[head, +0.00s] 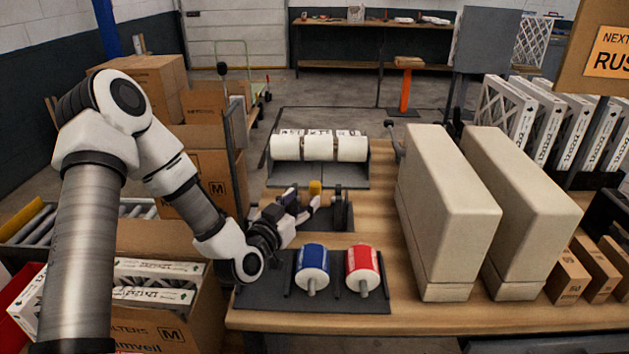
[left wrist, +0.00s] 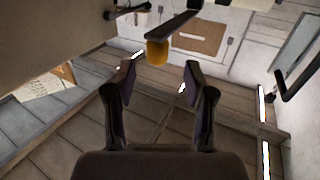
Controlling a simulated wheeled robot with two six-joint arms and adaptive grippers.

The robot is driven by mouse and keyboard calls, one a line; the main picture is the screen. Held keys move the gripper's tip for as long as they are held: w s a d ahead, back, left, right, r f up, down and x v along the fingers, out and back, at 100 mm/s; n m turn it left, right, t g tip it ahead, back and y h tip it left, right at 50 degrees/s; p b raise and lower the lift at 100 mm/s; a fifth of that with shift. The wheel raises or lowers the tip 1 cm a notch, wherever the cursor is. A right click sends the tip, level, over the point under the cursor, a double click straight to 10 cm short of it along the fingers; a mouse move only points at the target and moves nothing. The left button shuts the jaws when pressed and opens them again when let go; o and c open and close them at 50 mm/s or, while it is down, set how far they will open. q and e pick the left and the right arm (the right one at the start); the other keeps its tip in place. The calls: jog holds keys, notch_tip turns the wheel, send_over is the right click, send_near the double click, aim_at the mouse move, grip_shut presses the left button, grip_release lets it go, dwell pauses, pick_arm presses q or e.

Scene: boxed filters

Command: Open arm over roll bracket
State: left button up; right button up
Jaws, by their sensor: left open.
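The roll bracket (head: 343,212) is a dark stand on the wooden bench, partly hidden behind my left gripper. A yellow knob (head: 315,187) shows just beyond the fingertips. In the left wrist view the yellow knob (left wrist: 157,52) sits at the end of a dark bar (left wrist: 185,24), which I take to be the bracket's arm. My left gripper (head: 303,203) is open and empty. In the left wrist view its fingers (left wrist: 160,80) are spread, with the knob ahead between their tips, apart from both. My right gripper is not in view.
White rolls (head: 319,147) lie in a rack behind. Two tall beige blocks (head: 447,210) stand to the right. Cartons (head: 150,335) crowd the left.

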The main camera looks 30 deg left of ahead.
aim_at(312, 189)
pick_arm(q)
jog(key=w, duration=0.1)
jog(key=w+r, duration=0.1)
jog(key=shift+w+d+p, duration=0.3)
jog(key=shift+w, duration=0.05)
jog(key=w, duration=0.2)
jog(key=w+f, duration=0.1)
jog(key=shift+w+a, duration=0.15)
jog(key=shift+a, duration=0.25)
jog(key=shift+w+a+f, duration=0.1)
jog(key=shift+w, duration=0.15)
jog(key=shift+s+r, duration=0.2)
jog(key=shift+s, duration=0.05)
jog(key=shift+d+r, duration=0.1)
jog(key=shift+d, duration=0.1)
jog(key=c, duration=0.3)
jog(key=shift+a, duration=0.1)
grip_shut()
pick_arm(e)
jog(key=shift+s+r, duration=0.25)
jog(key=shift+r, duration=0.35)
